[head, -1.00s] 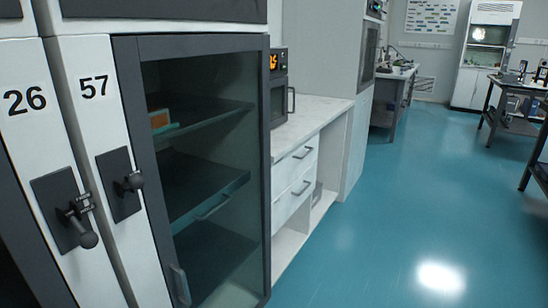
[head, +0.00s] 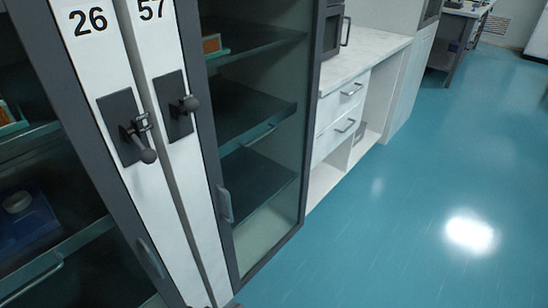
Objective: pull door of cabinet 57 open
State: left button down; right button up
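Cabinet 57 (head: 170,60) stands in the middle left of the head view, with its number at the top edge of a white panel. Its door (head: 212,150) is a dark-framed glass panel and looks closed. A grey door handle (head: 225,205) sits low on the left side of that frame. A black knob latch (head: 184,104) is on the white panel beside the door. Shelves show through the glass.
Cabinet 26 (head: 110,60) stands directly to the left, with its own lever latch (head: 138,137). A white counter with drawers (head: 345,105) stands beyond cabinet 57. The teal floor (head: 420,200) in front and to the right is clear.

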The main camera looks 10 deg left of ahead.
aim_at(187, 11)
jog(key=z, duration=0.15)
jog(key=k, duration=0.9)
jog(key=u, duration=1.05)
jog(key=i, duration=1.05)
jog(key=z, duration=0.1)
